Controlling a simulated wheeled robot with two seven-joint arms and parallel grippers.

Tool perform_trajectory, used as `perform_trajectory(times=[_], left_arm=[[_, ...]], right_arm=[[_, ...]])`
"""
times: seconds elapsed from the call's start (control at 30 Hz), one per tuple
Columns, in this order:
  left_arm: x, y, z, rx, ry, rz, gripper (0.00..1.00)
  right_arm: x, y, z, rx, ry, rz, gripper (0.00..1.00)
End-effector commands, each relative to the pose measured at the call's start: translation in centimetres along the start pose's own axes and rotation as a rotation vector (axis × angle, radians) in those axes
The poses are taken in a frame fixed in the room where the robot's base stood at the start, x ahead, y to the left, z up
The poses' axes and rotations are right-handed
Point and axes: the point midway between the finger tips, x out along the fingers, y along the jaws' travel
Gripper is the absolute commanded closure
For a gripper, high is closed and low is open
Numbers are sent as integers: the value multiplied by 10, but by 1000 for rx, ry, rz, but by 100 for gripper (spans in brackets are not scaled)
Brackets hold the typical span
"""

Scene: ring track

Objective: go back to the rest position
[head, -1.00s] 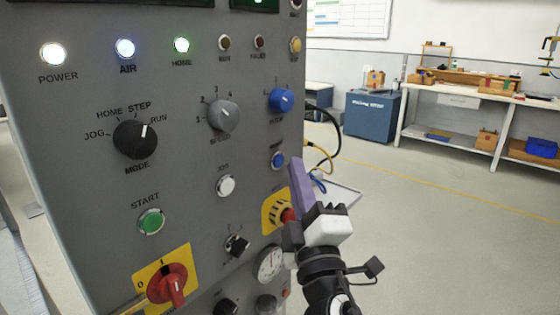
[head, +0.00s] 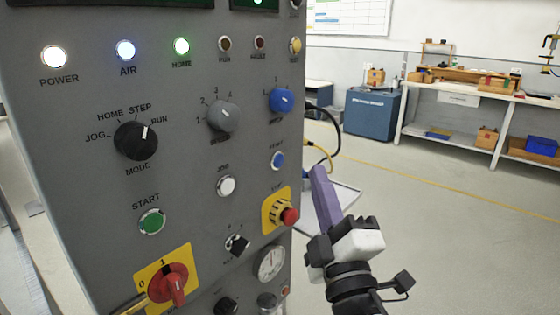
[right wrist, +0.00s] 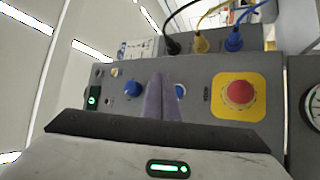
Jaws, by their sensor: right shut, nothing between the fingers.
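My right gripper (head: 322,190) shows in the head view just right of the control panel's edge, with its purple fingers together and nothing between them. Its fingers also show in the right wrist view (right wrist: 162,98), closed and pointing along the panel face. The grey control panel (head: 90,195) fills the left of the head view. The red emergency button (head: 290,215) on its yellow plate is left of the gripper, apart from it. It also shows in the right wrist view (right wrist: 238,93). My left gripper is not in view.
The panel carries a black mode knob (head: 135,140), a green start button (head: 152,221) and a red rotary switch (head: 168,283). Cables (head: 325,148) come out behind its right edge. A blue cabinet (head: 374,116) and a workbench (head: 460,95) stand far back. The floor at right is clear.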

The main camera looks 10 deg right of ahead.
Motion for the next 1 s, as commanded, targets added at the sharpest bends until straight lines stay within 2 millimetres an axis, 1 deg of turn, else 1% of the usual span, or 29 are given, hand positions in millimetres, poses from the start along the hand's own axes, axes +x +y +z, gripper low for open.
perform_trajectory(times=[0.17, 0.23, 0.27, 0.33, 0.37, 0.4, 0.43, 0.47, 0.5, 0.57, 0.6, 0.67, 0.7, 0.77, 0.8, 0.83, 0.87, 0.9, 1.0], left_arm=[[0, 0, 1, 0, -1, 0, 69], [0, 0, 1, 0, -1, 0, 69], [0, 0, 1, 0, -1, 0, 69], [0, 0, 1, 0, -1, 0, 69], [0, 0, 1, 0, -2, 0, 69], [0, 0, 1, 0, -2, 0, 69], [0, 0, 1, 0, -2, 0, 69], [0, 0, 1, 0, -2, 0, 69], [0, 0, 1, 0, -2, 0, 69], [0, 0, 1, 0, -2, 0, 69], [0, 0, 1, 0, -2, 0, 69], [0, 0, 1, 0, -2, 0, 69], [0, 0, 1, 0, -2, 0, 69], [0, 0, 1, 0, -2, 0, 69], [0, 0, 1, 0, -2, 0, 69], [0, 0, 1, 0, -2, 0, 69], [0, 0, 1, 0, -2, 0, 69], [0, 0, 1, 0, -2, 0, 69], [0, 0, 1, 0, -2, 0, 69]], right_arm=[[-1, -2, 1, 4, -2, -6, 100], [-5, -14, 5, 26, -10, -37, 100], [-8, -22, 8, 42, -17, -59, 100], [-21, -51, 19, 101, -41, -138, 100], [-29, -67, 24, 134, -56, -180, 100], [-42, -90, 32, 187, -81, -243, 100], [-53, -108, 39, 229, -103, -292, 100], [-66, -126, 45, 273, -127, -344, 100], [-86, -150, 53, 335, -163, -411, 100], [-117, -182, 65, 426, -223, -506, 100], [-140, -203, 72, 487, -267, -566, 100], [-176, -230, 80, 580, -338, -652, 100], [-202, -246, 86, 640, -390, -706, 100], [-242, -268, 93, 732, -472, -780, 100], [-268, -280, 96, 789, -528, -824, 100], [-287, -287, 99, 829, -570, -854, 100], [-305, -293, 101, 869, -611, -880, 100], [-328, -300, 102, 918, -662, -910, 100], [-374, -311, 105, 1014, -773, -964, 100]])
